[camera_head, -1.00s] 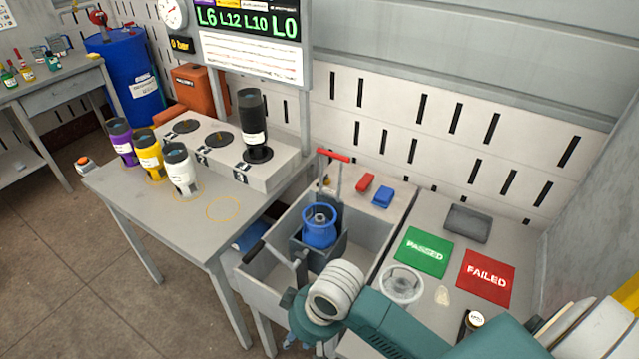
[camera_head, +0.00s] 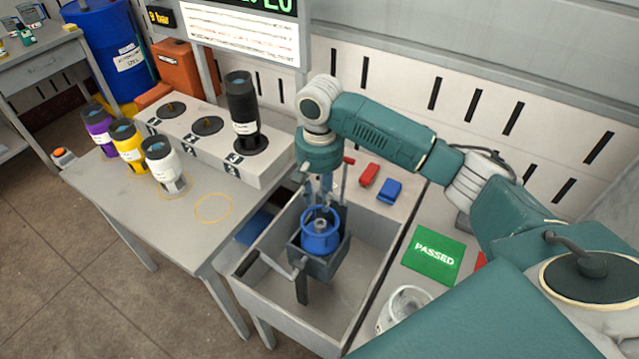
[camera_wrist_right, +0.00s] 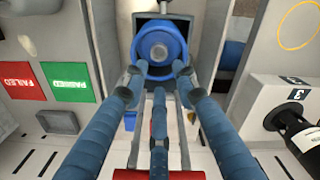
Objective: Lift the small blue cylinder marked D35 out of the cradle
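The small blue cylinder (camera_head: 320,238) sits upright in the dark grey cradle (camera_head: 326,268) inside the grey sink-like tray; its D35 mark cannot be read. In the right wrist view the cylinder (camera_wrist_right: 158,48) shows end-on, with a pale ring in its middle. My right gripper (camera_head: 321,205) points down just above the cylinder. Its blue fingers are spread, and in the right wrist view the fingertips (camera_wrist_right: 160,72) are by the cylinder's near rim, with nothing held. Whether they touch it cannot be told. My left gripper is not in view.
The grey tray's walls (camera_head: 262,322) surround the cradle. A lever (camera_head: 268,258) sticks out at its left. Red (camera_head: 369,174) and blue (camera_head: 390,190) blocks lie behind. Purple, yellow and white cylinders (camera_head: 163,165) stand on the left table. A green PASSED mat (camera_head: 433,254) lies right.

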